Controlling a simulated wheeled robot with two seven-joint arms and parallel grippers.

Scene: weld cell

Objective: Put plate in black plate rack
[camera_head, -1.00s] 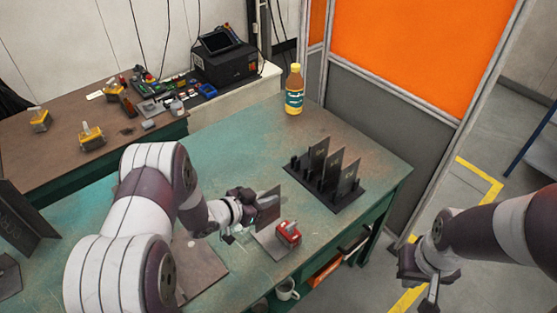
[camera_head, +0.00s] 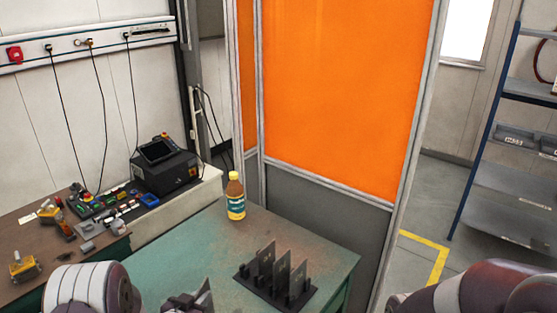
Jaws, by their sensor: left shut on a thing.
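The black plate rack (camera_head: 262,296) stands on the green table near its right end. Three dark upright plates (camera_head: 282,271) stand in its slots. My left gripper (camera_head: 187,302) is at the bottom edge, left of the rack, and is partly cut off by the frame. It is shut on a dark plate (camera_head: 204,298), which is held upright and apart from the rack. Only the upper part of this held plate shows. My right arm shows at the bottom right, but its gripper is out of the frame.
A bottle with a yellow cap (camera_head: 235,196) stands behind the rack on the green table (camera_head: 200,245). An orange screen (camera_head: 340,90) rises behind the table. A black device (camera_head: 165,168) and small parts are at left. A shelf unit (camera_head: 510,190) stands at far right.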

